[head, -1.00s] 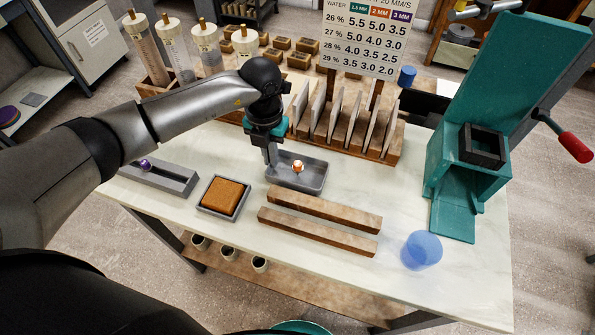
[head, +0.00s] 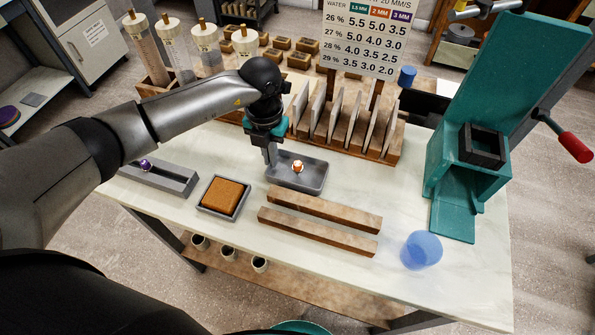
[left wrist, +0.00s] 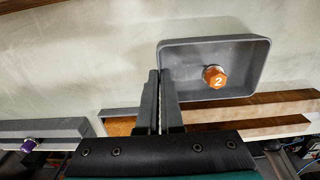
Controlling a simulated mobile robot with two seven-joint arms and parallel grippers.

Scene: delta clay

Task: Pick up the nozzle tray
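The nozzle tray (head: 312,183) is a shallow grey rectangular tray on the white table. It holds an orange nozzle (head: 298,167) marked 2, which also shows in the left wrist view (left wrist: 215,76). My left gripper (head: 271,163) points down at the tray's left end. In the left wrist view, the fingers (left wrist: 160,75) of the left gripper are close together at the tray's short wall (left wrist: 163,60) and appear shut on it. The tray looks flat on the table. My right gripper is not in view.
Two wooden bars (head: 320,220) lie just in front of the tray. A clay block (head: 222,194) in a small tray and a grey holder (head: 165,178) with a purple nozzle lie left. A slotted rack (head: 345,140) stands behind; a blue cup (head: 421,250) and teal press (head: 460,185) are right.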

